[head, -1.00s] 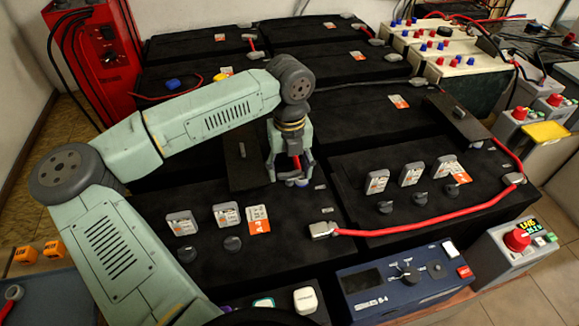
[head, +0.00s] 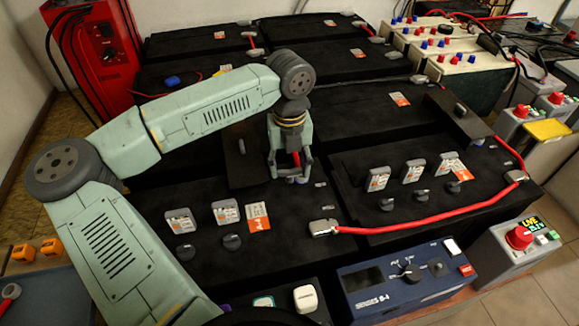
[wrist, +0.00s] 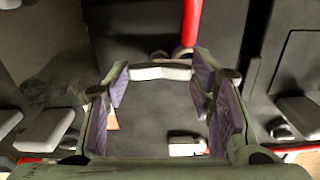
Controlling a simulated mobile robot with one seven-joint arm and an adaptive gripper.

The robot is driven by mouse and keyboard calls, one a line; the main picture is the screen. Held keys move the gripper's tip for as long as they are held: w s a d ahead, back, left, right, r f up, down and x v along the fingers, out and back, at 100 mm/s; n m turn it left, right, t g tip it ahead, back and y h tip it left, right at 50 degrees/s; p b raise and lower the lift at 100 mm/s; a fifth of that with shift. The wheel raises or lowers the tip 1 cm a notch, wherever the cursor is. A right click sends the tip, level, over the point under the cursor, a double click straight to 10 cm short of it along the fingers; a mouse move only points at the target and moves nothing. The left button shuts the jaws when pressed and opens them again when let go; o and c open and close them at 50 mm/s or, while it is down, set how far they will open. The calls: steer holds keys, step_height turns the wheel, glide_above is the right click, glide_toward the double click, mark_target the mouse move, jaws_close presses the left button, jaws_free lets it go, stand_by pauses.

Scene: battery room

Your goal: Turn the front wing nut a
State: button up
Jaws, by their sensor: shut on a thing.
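My gripper (head: 292,177) points down over the black battery case (head: 215,265) at the front left, near its right end. In the wrist view my gripper (wrist: 161,78) has its two purple-padded fingers at either end of a light grey bar, which I take to be the front wing nut a (wrist: 160,72). The fingers are closed on it. In the head view the fingers mostly hide the nut. A red rod or cable (wrist: 192,22) shows just beyond the nut in the wrist view.
A red cable (head: 430,218) runs from a grey terminal clamp (head: 323,227) across the right battery. Grey tags and black knobs (head: 232,242) stand left of my gripper. A blue control box (head: 405,285) stands in front. A red charger (head: 100,55) stands at the back left.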

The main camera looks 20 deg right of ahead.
mark_target(290, 170)
steer(key=m+b, duration=0.1)
steer(key=b, duration=0.1)
steer(key=m+b, duration=0.1)
steer(key=m, duration=0.1)
steer(key=shift+f+b, duration=0.3)
steer(key=shift+b, duration=0.05)
steer(key=m+b, duration=0.4)
steer(key=m, duration=0.1)
steer(key=shift+r, duration=0.15)
steer(key=m+b, duration=0.1)
steer(key=m, duration=0.4)
steer(key=shift+b, duration=0.4)
steer(key=shift+r+m+b, duration=0.15)
steer(key=shift+m+b, duration=0.3)
steer(key=shift+m, duration=1.65)
steer(key=o, duration=0.9)
steer(key=shift+r, duration=0.1)
step_height(290, 170, up, 12)
steer(key=shift+f, duration=0.1)
